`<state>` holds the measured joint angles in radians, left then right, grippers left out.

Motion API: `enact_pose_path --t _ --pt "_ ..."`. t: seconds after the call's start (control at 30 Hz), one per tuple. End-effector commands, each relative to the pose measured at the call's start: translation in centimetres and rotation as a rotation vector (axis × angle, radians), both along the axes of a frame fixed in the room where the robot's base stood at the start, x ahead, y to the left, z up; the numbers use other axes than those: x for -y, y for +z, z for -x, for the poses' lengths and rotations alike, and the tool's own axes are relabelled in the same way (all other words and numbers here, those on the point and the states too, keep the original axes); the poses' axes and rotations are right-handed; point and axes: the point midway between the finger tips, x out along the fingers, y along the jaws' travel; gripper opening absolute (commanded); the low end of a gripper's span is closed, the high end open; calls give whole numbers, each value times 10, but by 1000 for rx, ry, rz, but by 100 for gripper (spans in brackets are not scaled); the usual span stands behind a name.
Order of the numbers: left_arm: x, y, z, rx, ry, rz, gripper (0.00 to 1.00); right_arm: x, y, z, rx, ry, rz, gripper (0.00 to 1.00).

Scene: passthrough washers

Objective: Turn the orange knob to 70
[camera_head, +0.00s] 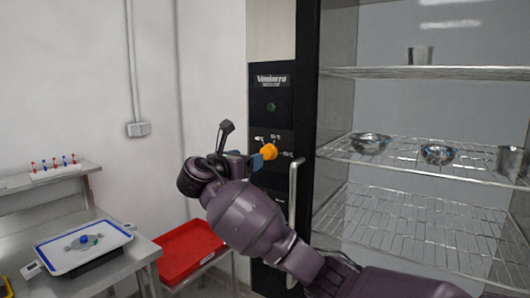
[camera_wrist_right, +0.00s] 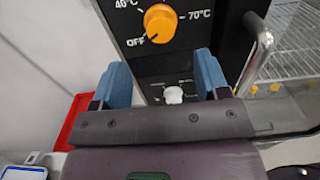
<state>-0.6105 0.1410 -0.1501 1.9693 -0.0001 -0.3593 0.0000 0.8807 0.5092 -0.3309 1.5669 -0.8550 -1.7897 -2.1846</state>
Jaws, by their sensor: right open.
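The orange knob (camera_head: 269,151) is on the black control panel (camera_wrist_right: 120,22) of the tall unit. In the right wrist view the knob (camera_wrist_right: 160,23) is at the top, with a dark mark on its lower left side toward OFF; 40°C is at upper left and 70°C at right. My right gripper (camera_wrist_right: 162,78) is open, its two blue fingers spread and empty, below the knob in that view. In the head view the right gripper (camera_head: 247,158) is close to the panel beside the knob; contact cannot be told. My left gripper is not in view.
A white knob (camera_wrist_right: 173,95) sits lower on the panel, between the fingers in the wrist view. A vertical door handle (camera_head: 294,208) stands right of the panel. Wire shelves (camera_head: 400,222) hold metal bowls (camera_head: 437,154). A red tray (camera_head: 188,252) is at lower left.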

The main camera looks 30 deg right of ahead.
Motion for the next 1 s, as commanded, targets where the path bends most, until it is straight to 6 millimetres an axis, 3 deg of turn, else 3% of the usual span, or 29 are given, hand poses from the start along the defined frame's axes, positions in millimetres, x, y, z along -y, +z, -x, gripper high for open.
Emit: enact_pose_path --t 0.3,0.5,0.7,1.0 --pt "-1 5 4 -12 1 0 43 51 0 -21 -1 -1 -1 68" --pt "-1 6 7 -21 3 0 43 75 0 -31 1 1 -1 68" --pt "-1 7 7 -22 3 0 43 85 0 -35 1 3 -2 68" --pt "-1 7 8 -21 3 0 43 87 -1 -36 1 3 -2 68"
